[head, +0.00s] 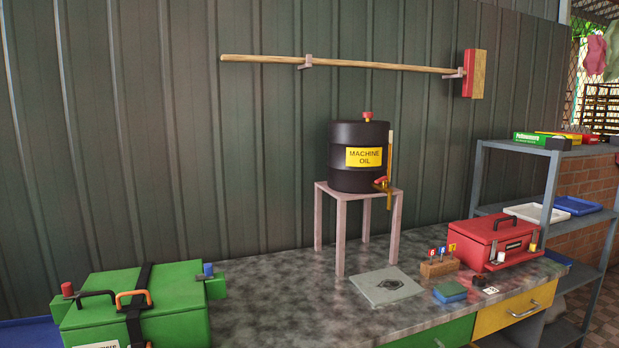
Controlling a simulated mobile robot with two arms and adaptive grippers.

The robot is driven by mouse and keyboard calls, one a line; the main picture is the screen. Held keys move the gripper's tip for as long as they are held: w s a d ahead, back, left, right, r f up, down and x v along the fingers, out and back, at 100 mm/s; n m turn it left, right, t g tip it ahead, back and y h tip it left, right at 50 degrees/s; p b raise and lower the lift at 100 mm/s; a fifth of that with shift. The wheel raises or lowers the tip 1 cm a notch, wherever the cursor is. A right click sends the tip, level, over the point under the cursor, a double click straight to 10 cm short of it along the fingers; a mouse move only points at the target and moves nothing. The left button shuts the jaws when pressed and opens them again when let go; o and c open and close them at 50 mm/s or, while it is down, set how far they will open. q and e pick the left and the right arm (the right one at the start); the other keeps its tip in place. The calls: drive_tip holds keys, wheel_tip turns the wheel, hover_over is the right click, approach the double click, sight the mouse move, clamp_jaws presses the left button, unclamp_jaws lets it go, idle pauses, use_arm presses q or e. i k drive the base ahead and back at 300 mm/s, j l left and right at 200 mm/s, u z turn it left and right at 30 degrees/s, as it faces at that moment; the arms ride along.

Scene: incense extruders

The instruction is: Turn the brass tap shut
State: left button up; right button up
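The brass tap (384,187) sits low on the right front of a black drum (343,139) with a yellow "MACHINE OIL" label. A small red handle (379,180) shows on the tap; its exact angle is too small to tell. An upright yellowish tube (389,158) rises beside the tap along the drum's side. The drum stands on a pale pinkish stand (341,230) on the workbench. No stream of oil is visible under the tap. Neither of my grippers is in view.
A grey plate with a dark drain-like centre (369,289) lies on the bench (275,290) before the stand. A green box (180,317) is at left, a red toolbox (484,240) at right. A long-handled tool (270,60) hangs on the wall above.

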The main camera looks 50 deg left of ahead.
sight(384, 179)
drive_tip(key=u, duration=1.25)
drive_tip(key=i, duration=0.55)
